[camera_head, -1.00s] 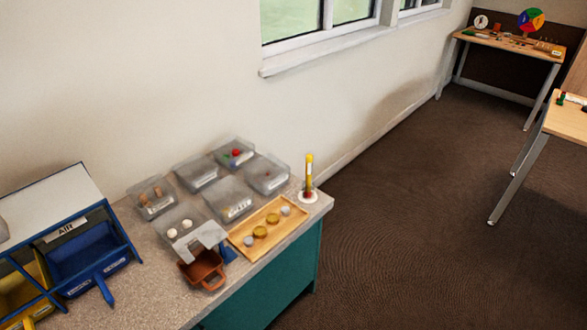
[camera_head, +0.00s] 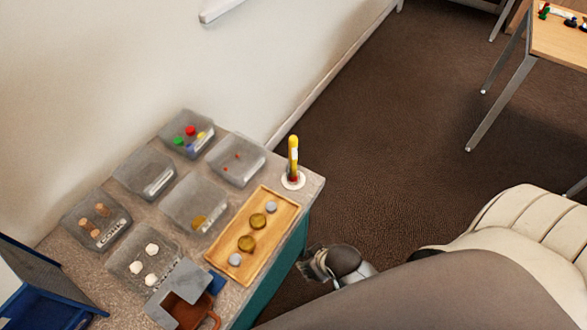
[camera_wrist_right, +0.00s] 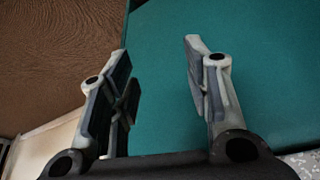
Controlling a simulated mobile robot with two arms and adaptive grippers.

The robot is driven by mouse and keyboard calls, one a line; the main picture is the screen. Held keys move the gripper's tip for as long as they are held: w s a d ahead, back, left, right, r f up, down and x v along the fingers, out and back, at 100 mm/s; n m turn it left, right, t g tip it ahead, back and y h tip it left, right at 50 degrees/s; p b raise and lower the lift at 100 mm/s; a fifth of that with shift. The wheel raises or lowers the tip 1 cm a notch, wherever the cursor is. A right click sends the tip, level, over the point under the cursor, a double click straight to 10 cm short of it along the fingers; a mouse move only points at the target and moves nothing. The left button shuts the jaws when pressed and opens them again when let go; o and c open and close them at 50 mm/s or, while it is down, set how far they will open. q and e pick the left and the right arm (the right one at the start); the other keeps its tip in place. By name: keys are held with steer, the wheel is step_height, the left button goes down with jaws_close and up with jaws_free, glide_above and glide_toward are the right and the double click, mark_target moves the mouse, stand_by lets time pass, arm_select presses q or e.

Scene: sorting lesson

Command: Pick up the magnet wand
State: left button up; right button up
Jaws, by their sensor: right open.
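The magnet wand (camera_head: 293,157) is yellow with a white band and stands upright on a round white base (camera_head: 292,181) near the far right corner of the counter. My right gripper (camera_head: 316,263) is beside the counter's right side, below and in front of the wand, and apart from it. In the right wrist view, its two fingers (camera_wrist_right: 160,85) are spread with nothing between them, facing the teal side panel (camera_wrist_right: 245,70) of the counter. The wand does not show in that view. My left gripper is not in view.
A wooden tray (camera_head: 222,266) with several round discs lies left of the wand. Several clear bins, one holding coloured pieces (camera_head: 163,134), fill the counter behind it. Floor to the right is open.

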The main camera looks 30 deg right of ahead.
step_height(320, 180, up, 9)
steer(key=w+t, duration=0.1)
steer(key=w, duration=0.1)
steer(key=m+t+h, duration=0.2)
steer(key=m+t, duration=0.1)
steer(key=t, duration=1)
glide_toward(295, 156)
steer(key=w, duration=0.2)
steer(key=w+b, duration=0.1)
steer(key=w, duration=0.3)
steer(key=shift+d+r+b, duration=0.1)
steer(key=shift+d+b, duration=0.25)
steer(key=w+b, duration=0.2)
steer(key=w, duration=0.3)
steer(key=shift+d+b, duration=0.1)
steer(key=shift+b, duration=0.2)
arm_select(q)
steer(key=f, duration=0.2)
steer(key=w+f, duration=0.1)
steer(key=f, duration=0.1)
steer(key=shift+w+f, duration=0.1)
arm_select(e)
jaws_close()
